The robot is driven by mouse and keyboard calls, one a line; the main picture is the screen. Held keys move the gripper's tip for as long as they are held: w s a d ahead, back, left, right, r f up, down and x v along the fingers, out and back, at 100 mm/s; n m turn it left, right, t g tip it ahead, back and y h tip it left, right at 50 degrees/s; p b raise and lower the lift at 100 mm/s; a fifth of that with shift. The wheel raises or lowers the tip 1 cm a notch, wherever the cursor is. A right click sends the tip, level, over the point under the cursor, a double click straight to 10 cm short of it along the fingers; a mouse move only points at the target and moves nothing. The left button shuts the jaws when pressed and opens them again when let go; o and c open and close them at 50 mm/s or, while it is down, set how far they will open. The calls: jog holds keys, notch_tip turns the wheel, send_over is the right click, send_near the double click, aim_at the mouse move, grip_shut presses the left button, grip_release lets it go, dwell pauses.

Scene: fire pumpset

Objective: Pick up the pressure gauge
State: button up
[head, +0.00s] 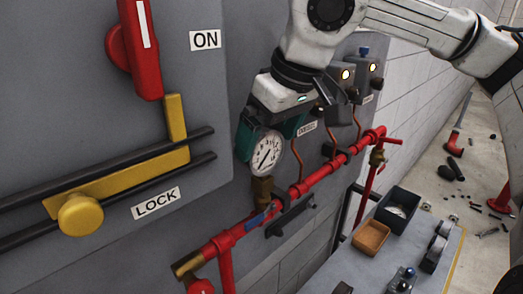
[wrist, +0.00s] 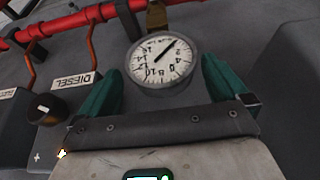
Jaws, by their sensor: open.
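The pressure gauge (head: 266,153) has a round white dial with black numbers and a dark needle. It sits on a brass fitting (head: 262,191) above the red pipe (head: 318,175). In the wrist view the gauge (wrist: 160,61) is upside down, with its brass stem at the top. My gripper (head: 262,145) is at the gauge from above in the head view. In the wrist view its two green fingers (wrist: 157,85) are spread on either side of the dial. They look apart from the gauge, with gaps showing at both sides.
A yellow latch with a round knob (head: 80,214) and dark rails is on the panel at left, below a red handle (head: 140,50). Control boxes with lit lamps (head: 347,74) are behind my gripper. A bench (head: 345,270) holds an orange tray (head: 371,238) and a dark bin (head: 412,201).

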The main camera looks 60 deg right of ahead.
aim_at(262, 154)
jog(key=shift+p+x, duration=0.5)
jog(key=shift+x, duration=1.8)
jog(key=shift+a, duration=0.15)
jog(key=c, duration=1)
